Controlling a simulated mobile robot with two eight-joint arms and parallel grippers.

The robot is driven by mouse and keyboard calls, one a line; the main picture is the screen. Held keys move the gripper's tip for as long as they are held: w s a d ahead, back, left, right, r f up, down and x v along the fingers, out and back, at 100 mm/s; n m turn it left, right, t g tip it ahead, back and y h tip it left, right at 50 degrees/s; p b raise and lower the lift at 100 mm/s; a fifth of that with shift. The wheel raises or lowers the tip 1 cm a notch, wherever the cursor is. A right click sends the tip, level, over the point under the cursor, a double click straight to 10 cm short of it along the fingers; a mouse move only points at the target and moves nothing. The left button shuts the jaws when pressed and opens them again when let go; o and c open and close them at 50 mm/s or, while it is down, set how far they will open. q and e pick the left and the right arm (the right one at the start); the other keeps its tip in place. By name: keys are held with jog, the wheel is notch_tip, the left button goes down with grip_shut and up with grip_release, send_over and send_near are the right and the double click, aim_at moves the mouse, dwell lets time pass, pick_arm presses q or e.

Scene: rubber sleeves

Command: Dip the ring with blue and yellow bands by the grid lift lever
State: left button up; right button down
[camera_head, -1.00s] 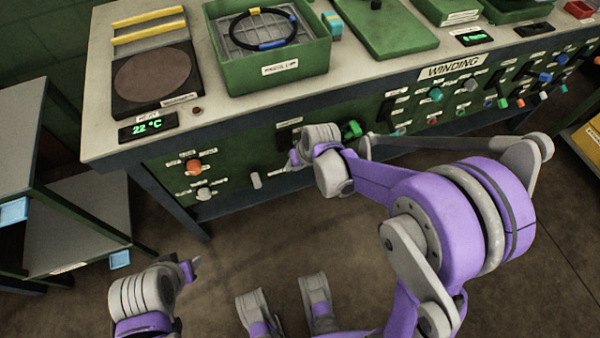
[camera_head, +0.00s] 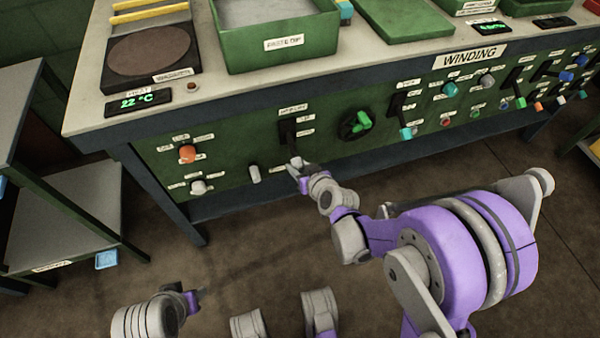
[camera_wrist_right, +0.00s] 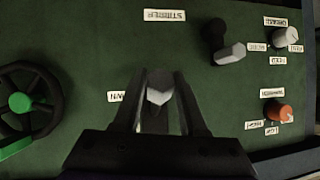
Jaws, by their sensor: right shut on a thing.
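The grid lift lever (camera_head: 291,138) is on the green front panel, its dark mount below a small label. My right gripper (camera_head: 297,165) is at the lever's lower end. In the right wrist view its two fingers close around the pale lever tip (camera_wrist_right: 159,92), beside a label ending in "WN" (camera_wrist_right: 116,96). The green tank (camera_head: 285,45) stands above on the bench. Its visible inside is plain pale grey, and the ring with bands does not show; the tank's far part is cut off. My left gripper (camera_head: 198,294) is low at the left, away from the panel; its fingers are unclear.
A hot plate (camera_head: 150,52) with a 22 °C display (camera_head: 145,100) stands left of the tank. Shelves (camera_head: 70,215) stand at the left. The floor before the panel is clear.

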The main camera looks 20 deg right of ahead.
jog(key=shift+f, duration=0.1)
dwell(0.4)
jog(key=shift+c, duration=2.3)
grip_release()
jog(key=shift+w, duration=0.15)
jog(key=p+v, duration=0.3)
jog(key=v, duration=0.8)
jog(key=shift+a+f, duration=0.1)
jog(key=shift+f, duration=0.05)
